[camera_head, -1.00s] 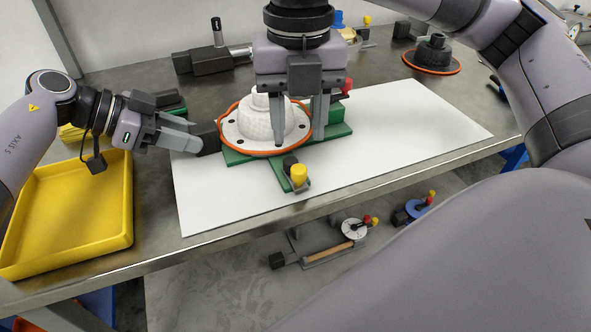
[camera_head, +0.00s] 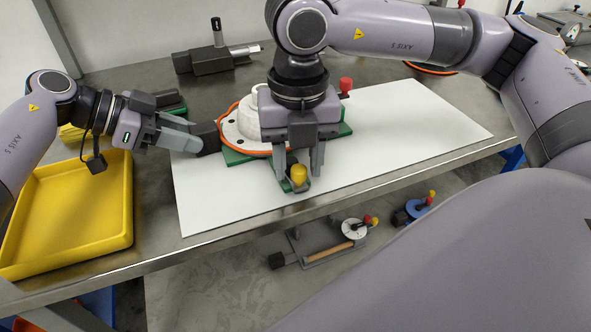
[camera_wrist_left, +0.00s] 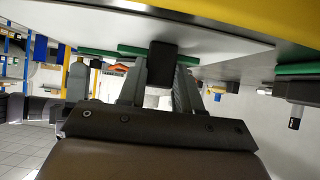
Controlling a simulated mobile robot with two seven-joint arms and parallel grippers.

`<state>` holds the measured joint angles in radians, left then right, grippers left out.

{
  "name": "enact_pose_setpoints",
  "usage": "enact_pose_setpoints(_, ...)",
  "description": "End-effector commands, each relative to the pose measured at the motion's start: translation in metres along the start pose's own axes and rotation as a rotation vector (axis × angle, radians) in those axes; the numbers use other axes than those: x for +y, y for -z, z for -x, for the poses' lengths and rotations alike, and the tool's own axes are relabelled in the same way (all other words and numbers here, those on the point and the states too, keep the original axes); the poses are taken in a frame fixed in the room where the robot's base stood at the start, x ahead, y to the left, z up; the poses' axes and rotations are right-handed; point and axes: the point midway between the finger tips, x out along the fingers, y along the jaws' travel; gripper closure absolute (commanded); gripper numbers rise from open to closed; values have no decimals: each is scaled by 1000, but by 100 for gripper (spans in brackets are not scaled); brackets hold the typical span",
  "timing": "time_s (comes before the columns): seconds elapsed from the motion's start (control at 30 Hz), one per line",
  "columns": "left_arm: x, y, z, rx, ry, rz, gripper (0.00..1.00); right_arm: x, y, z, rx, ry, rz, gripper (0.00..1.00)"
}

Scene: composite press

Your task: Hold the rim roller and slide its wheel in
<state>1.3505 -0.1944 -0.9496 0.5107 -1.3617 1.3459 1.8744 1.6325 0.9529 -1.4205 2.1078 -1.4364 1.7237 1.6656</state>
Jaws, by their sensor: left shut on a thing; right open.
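The rim roller's green base (camera_head: 236,157) stands on a white sheet, carrying a white domed part (camera_head: 245,119) with an orange rim (camera_head: 222,112). My left gripper (camera_head: 200,141) is shut on the black block (camera_head: 208,135) at the roller's left side; this block also shows between its fingers in the left wrist view (camera_wrist_left: 162,62). A yellow knob (camera_head: 299,173) sits on the green arm at the front of the roller. My right gripper (camera_head: 299,170) is open, pointing down, one finger each side of the knob. It hides part of the dome and the wheel area.
An empty-looking yellow tray (camera_head: 105,243) stands at the left front. The white sheet (camera_head: 400,125) is clear to the right. A red knob (camera_head: 345,85) rises behind my right gripper. A dark grey device (camera_head: 205,62) stands at the back.

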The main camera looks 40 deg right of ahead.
Motion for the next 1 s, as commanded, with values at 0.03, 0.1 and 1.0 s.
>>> enact_pose_setpoints(0.03, 0, 0, 0, 1, 0, -1, 100, 0, 0, 0, 0, 0, 0, 62)
enact_pose_setpoints(0.1, 0, 0, 0, 1, 0, -1, 100, 0, 0, 0, 0, 0, 0, 84)
enact_pose_setpoints(1.0, 1, 1, -1, 1, -4, -2, 100, 3, -11, 1, -2, -2, 0, 100)
